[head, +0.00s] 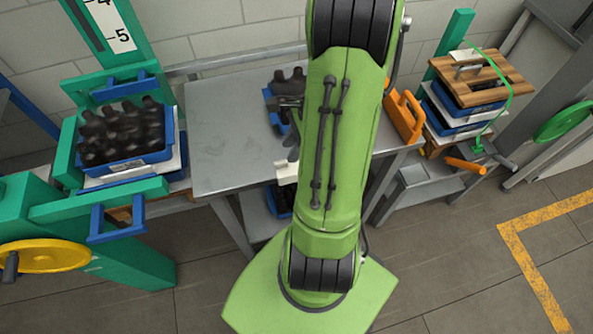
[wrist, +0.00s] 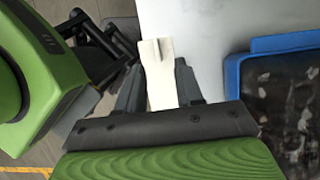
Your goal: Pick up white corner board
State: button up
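The white corner board (wrist: 158,72) is a pale narrow piece with a small notch at its far end. In the wrist view it lies between the two dark fingers of my gripper (wrist: 160,84), which appear closed against its sides. Its far end reaches past the fingertips. In the head view, my green arm hides most of the gripper. A white piece (head: 286,172) shows just left of the arm at the table's front edge; it looks like the same board.
A grey metal table (head: 225,150) has clear room on its left. A blue crate (wrist: 234,80) with dark bottles sits right of the gripper in the wrist view. Another bottle crate (head: 166,152) stands at left in a green frame. Stacked blue crates (head: 438,111) stand right.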

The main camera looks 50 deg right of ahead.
aim_at(285, 161)
jog(key=b+x, duration=0.1)
jog(key=x, duration=0.4)
jog(key=shift+s+a+f, duration=0.1)
grip_shut()
